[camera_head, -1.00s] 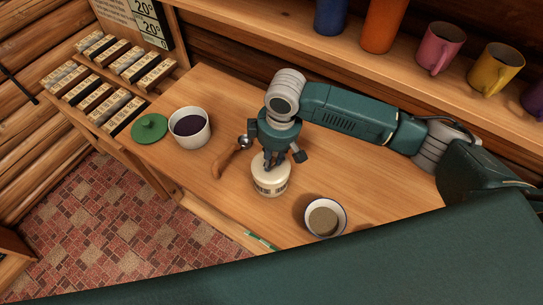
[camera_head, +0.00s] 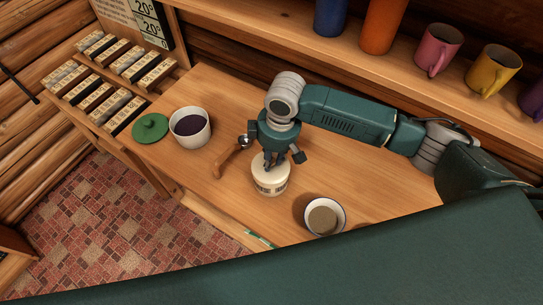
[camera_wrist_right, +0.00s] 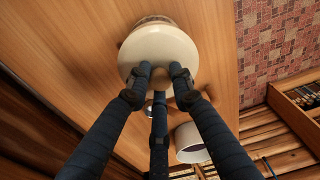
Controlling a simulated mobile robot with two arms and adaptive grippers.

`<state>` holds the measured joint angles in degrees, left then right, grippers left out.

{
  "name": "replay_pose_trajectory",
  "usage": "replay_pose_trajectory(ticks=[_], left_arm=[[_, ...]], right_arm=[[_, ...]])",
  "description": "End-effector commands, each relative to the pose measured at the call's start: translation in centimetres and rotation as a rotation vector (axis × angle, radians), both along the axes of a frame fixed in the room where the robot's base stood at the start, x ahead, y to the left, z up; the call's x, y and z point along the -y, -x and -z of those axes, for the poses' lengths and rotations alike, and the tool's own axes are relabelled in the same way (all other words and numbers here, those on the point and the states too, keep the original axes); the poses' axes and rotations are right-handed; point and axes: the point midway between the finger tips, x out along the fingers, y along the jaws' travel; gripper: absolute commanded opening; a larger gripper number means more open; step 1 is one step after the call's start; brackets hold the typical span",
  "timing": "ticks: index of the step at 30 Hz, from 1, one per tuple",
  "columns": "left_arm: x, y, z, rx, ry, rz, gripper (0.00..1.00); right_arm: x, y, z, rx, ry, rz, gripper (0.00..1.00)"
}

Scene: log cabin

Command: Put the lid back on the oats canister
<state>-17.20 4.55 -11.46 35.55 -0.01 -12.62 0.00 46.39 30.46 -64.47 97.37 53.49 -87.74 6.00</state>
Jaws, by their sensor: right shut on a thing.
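A cream canister (camera_head: 270,189) with a dark printed label, too small to read, stands upright on the wooden table; I take it for the oats canister. A round cream lid (camera_wrist_right: 158,40) is at its top. In the head view the lid looks level on the canister, but I cannot tell whether it is fully seated. My right gripper (camera_head: 273,163) reaches down from above, its fingers shut on the lid. The right wrist view shows the fingers against the lid's top, with a little of the canister beyond it. My left gripper is not in view.
A wooden-handled scoop (camera_head: 229,161) lies left of the canister. A white pot (camera_head: 194,141) with dark contents and a green lid (camera_head: 150,128) are farther left. A bowl (camera_head: 340,214) with brownish contents stands right. Mugs (camera_head: 438,48) line the shelf behind.

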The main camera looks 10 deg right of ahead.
Motion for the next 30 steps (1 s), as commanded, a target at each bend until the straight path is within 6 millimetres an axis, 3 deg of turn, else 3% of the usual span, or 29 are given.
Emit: replay_pose_trajectory(ticks=[30], left_arm=[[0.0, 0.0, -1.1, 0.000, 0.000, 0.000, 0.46]], right_arm=[[0.0, 0.0, -0.1, 0.001, 0.001, -0.001, 0.00]])
